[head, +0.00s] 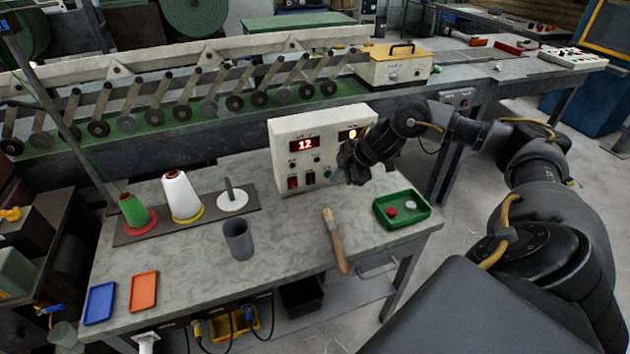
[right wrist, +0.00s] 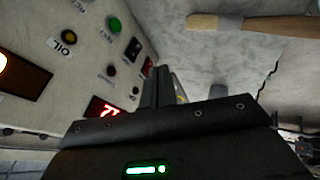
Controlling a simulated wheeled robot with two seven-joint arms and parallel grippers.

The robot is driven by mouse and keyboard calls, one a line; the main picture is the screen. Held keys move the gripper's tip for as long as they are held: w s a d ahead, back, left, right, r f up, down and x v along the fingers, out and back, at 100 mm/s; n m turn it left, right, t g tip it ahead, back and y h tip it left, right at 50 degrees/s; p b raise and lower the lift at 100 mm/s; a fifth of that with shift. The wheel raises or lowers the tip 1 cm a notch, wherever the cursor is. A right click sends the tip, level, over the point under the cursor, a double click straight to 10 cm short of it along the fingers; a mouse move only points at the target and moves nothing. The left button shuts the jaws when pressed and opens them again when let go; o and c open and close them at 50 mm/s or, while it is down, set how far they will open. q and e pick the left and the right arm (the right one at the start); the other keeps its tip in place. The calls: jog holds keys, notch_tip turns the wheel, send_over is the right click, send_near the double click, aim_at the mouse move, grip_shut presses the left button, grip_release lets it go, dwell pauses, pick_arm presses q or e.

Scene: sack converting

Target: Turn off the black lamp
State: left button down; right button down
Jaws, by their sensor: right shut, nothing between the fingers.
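No lamp can be made out for sure. A white control box (head: 290,133) with lit displays stands at the back of the grey table. Low on its front are a red rocker switch (head: 293,182) and a black rocker switch (head: 310,178). The black switch also shows in the right wrist view (right wrist: 132,48), beside a green button (right wrist: 114,23); I cannot read the switch label. My right gripper (head: 352,168) is shut and empty, in front of the box's lower right part and hiding some of it. Contact with the box cannot be told. My left gripper is out of view.
A brush (head: 334,240), a green tray (head: 402,221) and a grey cup (head: 238,240) are in front of the box. Thread cones (head: 181,195) stand left. A thin dark pole (head: 62,115) slants at far left. Table front middle is clear.

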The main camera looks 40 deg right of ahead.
aim_at(311, 179)
jog(key=p+x, duration=0.1)
jog(key=x, duration=0.7)
jog(key=shift+w+a+f, duration=0.15)
jog(key=shift+w+f, duration=0.05)
jog(key=shift+f, duration=0.05)
jog(key=shift+w+d+f+p, duration=0.1)
jog(key=shift+w+d+p, duration=0.1)
jog(key=shift+w, duration=0.35)
jog(key=shift+w+d+f+p, duration=0.1)
jog(key=shift+w+d, duration=0.1)
jog(key=shift+w, duration=0.4)
jog(key=shift+w+d+f, duration=0.1)
jog(key=shift+w+d, duration=0.05)
jog(key=shift+w, duration=0.25)
jog(key=shift+w+d+f, duration=0.1)
jog(key=shift+w+d, duration=0.05)
jog(key=shift+w, duration=0.25)
